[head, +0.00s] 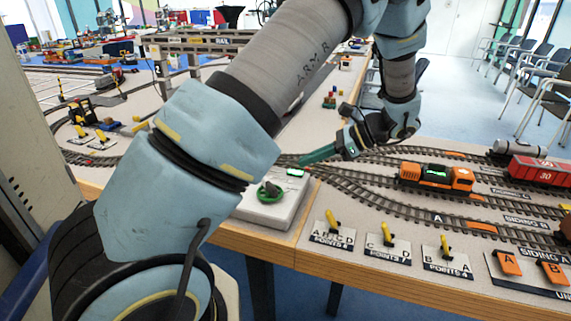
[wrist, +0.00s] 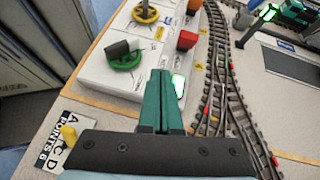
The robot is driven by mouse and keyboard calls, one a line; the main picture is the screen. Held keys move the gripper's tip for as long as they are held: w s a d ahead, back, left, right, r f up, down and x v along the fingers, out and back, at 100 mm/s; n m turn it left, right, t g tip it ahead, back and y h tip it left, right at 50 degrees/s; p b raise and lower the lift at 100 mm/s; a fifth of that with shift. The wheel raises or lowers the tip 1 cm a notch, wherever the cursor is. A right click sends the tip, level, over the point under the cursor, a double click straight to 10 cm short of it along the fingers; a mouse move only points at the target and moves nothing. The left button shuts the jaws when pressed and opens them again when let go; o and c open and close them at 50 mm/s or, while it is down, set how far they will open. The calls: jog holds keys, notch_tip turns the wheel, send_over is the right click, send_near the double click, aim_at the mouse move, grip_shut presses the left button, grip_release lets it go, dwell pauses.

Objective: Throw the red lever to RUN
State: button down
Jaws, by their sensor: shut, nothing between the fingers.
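My gripper (head: 305,159) has green fingers, pressed together and empty, above the track next to a white control box (head: 262,212). In the wrist view my gripper (wrist: 160,72) points along the same box (wrist: 100,75). On the box is a green ring-shaped control (wrist: 123,57) with a dark block on it; it also shows in the head view (head: 269,192). A red-orange block (wrist: 187,40) stands farther along the box; I cannot tell whether it is the red lever. No RUN marking is readable. My arm hides part of the box in the head view.
A small lit display (wrist: 178,87) is just right of my fingers. Tracks run close on the right, with an orange locomotive (head: 437,177) and a red wagon (head: 541,171). Yellow point levers (head: 333,219) stand along the front edge. A yellow ring control (wrist: 146,12) is farther along.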

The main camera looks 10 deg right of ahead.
jog(key=d+m+t, duration=0.1)
jog(key=d, duration=0.1)
jog(key=d+m+t, duration=0.1)
jog(key=d, duration=0.1)
jog(key=d+y, duration=0.1)
jog(key=d, duration=0.1)
jog(key=shift+s+f+m+t, duration=0.3)
jog(key=shift+s+m+t, duration=0.05)
jog(key=shift+m+t, duration=0.05)
jog(key=p+x, duration=0.1)
jog(key=x, duration=0.8)
jog(key=shift+w+a+r+p, duration=0.1)
jog(key=shift+a+p, duration=0.2)
jog(key=shift+a, duration=0.05)
jog(key=shift+w+a+r+p, duration=0.25)
jog(key=shift+w+a, duration=0.1)
jog(key=shift+a, duration=0.25)
jog(key=shift+w+a+r+p, duration=0.2)
jog(key=shift+w+a, duration=0.1)
jog(key=shift+a, duration=0.3)
jog(key=shift+w+a+r+p, duration=0.15)
jog(key=shift+w+a+p, duration=0.15)
jog(key=shift+a, duration=0.3)
jog(key=shift+w+r, duration=0.1)
